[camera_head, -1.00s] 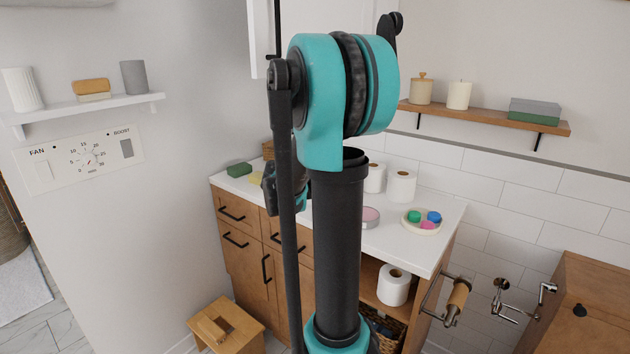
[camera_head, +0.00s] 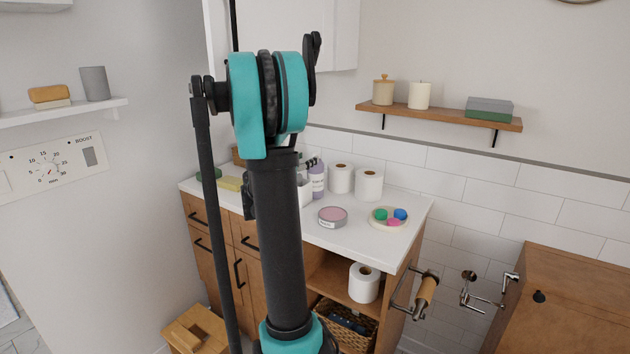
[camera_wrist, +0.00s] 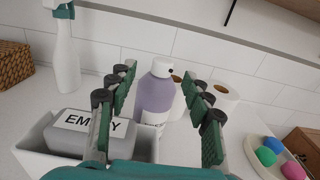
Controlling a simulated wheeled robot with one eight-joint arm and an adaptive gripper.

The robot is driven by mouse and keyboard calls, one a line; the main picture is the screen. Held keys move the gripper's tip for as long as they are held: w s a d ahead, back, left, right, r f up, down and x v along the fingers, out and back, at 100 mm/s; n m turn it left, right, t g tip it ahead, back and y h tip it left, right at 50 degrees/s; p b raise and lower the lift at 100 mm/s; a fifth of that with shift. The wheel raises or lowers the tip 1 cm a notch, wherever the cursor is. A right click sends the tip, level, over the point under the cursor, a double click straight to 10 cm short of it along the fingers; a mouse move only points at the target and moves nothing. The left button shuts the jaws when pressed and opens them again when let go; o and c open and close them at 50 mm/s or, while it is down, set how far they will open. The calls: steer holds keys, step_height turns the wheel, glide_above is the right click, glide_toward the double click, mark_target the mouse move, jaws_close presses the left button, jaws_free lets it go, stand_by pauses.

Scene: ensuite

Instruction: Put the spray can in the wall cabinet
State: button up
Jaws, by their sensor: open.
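The spray can (camera_wrist: 155,97) is lavender with a white nozzle and stands upright on the white counter. In the head view, it (camera_head: 318,181) shows only partly, beside my arm. My gripper (camera_wrist: 160,78) is open in the wrist view, with one green-padded finger on each side of the can in the picture. The can appears between or just beyond the fingers, and I see no finger touching it. The white wall cabinet (camera_head: 335,35) hangs above the counter at the top of the head view. My arm hides part of it, and I cannot tell how its door stands.
A white tub with a grey "EMPTY" box (camera_wrist: 75,135) stands left of the can, with a white spray bottle (camera_wrist: 65,55) behind. Toilet rolls (camera_head: 368,185), a pink-topped tin (camera_head: 332,217) and a dish of coloured balls (camera_head: 371,219) stand to the right.

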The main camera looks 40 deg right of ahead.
mark_target(313, 156)
steer(key=shift+x, duration=3.15)
steer(key=shift+s+d+f, duration=0.1)
steer(key=shift+s+f, duration=0.1)
jaws_close()
